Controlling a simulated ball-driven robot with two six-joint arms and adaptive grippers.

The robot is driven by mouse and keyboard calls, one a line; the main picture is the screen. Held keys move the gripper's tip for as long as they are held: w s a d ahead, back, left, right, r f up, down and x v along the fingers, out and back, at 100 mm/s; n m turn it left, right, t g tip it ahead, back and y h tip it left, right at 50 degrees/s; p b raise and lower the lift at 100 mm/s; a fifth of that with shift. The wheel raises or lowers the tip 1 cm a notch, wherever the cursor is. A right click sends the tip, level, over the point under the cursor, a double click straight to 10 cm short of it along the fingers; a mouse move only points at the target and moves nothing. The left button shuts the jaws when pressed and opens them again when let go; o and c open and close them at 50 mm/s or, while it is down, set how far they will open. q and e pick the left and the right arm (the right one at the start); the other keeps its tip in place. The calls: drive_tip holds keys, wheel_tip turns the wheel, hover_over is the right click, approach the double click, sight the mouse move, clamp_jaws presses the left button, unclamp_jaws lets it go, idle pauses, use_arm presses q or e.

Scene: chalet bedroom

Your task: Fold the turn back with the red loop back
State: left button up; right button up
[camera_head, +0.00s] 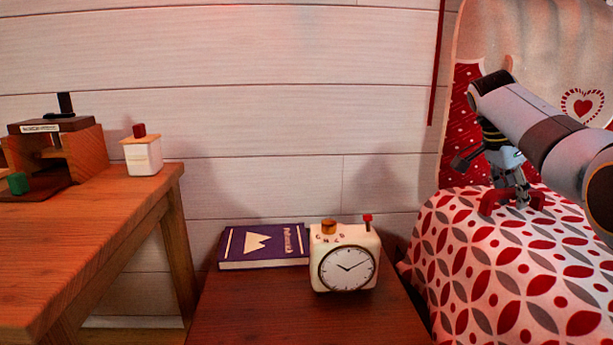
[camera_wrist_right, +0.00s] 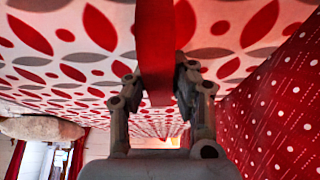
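The red loop (camera_head: 538,199) stands up as a small arch on the patterned bed cover (camera_head: 490,270), at the right of the head view. The cover is white with red and grey leaf shapes. My right gripper (camera_head: 512,188) points down at the loop from above. In the right wrist view the red loop (camera_wrist_right: 155,45) runs between my right gripper's fingers (camera_wrist_right: 158,85), which sit close against it on both sides. The edge of the turn back cannot be made out apart from the rest of the cover. My left gripper is out of view.
A nightstand (camera_head: 270,315) beside the bed holds a white clock (camera_head: 325,240) and a purple book (camera_head: 262,262). A wooden desk (camera_head: 90,240) at left carries a white box (camera_head: 142,158). Red dotted cloth (camera_head: 462,130) is behind my right arm.

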drive_tip(key=shift+d+r, duration=0.1)
drive_tip(key=shift+d, duration=0.05)
clamp_jaws()
drive_tip(key=shift+r+p, duration=0.25)
drive_tip(key=shift+p, duration=0.05)
drive_tip(key=shift+t, duration=0.3)
drive_tip(key=r+p, duration=0.2)
drive_tip(key=s+r+p, duration=0.1)
drive_tip(key=r+p, duration=0.1)
drive_tip(key=p, duration=0.1)
drive_tip(key=shift+r, duration=0.15)
use_arm(q)
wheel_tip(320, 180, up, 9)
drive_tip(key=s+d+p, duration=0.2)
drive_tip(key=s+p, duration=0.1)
drive_tip(key=p, duration=0.3)
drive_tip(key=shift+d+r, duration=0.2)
use_arm(e)
drive_tip(key=shift+t, duration=0.3)
drive_tip(key=r, duration=0.1)
drive_tip(key=s+r, duration=0.1)
drive_tip(key=r, duration=0.2)
drive_tip(key=shift+s, duration=0.25)
drive_tip(key=shift+f, duration=0.1)
